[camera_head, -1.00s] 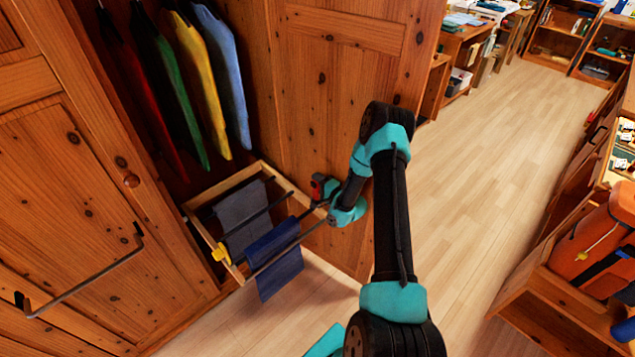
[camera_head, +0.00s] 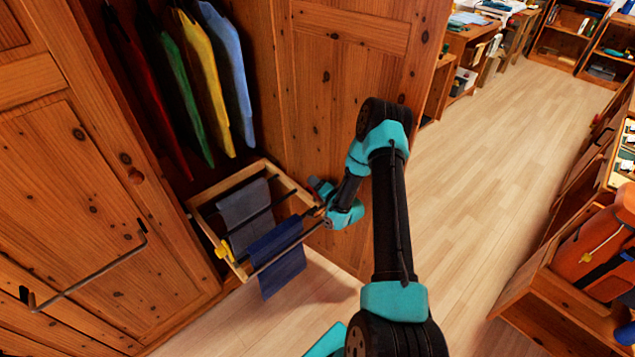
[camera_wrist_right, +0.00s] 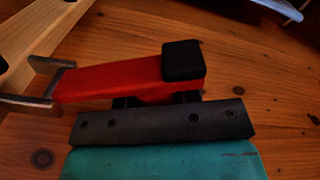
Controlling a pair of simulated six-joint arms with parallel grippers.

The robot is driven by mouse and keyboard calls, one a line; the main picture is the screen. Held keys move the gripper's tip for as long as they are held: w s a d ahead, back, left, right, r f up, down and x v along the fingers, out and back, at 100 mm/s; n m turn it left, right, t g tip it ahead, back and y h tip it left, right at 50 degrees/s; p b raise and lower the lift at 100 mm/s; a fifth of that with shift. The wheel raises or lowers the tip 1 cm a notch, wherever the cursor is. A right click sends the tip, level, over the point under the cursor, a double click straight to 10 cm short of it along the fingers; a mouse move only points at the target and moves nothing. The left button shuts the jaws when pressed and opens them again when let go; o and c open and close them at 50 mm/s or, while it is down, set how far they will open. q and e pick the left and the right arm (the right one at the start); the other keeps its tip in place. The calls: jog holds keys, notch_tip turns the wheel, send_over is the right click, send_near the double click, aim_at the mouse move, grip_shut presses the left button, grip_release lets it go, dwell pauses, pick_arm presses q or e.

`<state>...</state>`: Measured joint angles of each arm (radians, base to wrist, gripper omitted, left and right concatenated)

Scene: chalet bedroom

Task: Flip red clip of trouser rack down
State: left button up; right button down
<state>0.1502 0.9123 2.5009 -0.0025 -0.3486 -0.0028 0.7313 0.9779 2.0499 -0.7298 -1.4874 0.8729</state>
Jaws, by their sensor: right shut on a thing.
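The trouser rack (camera_head: 225,186) is a wooden frame pulled out of the wardrobe, with dark rails and two pairs of trousers, one grey, one blue. A yellow clip (camera_head: 222,249) sits at its left front end. The red clip (camera_wrist_right: 115,82) shows large in the right wrist view. It has a black end block at the right and a grey forked bracket at its left. In the head view it is hidden by my gripper. My right gripper (camera_wrist_right: 157,98) is against the clip's lower side, shut on it. The right gripper (camera_head: 322,190) is at the rack's right side. My left gripper is out of view.
Shirts (camera_head: 205,80) hang above the rack. A wooden door panel (camera_head: 340,90) stands close behind my right gripper. A closed wardrobe door (camera_head: 70,200) with a long handle is at left. The floor (camera_head: 480,180) to the right is clear.

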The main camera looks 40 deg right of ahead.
jog(key=shift+a+f+n, duration=0.15)
jog(key=shift+a+n, duration=0.55)
jog(key=shift+n, duration=0.4)
jog(key=c, duration=0.8)
grip_release()
jog(key=shift+c, duration=0.2)
jog(key=shift+s, duration=0.1)
jog(key=s, duration=1.7)
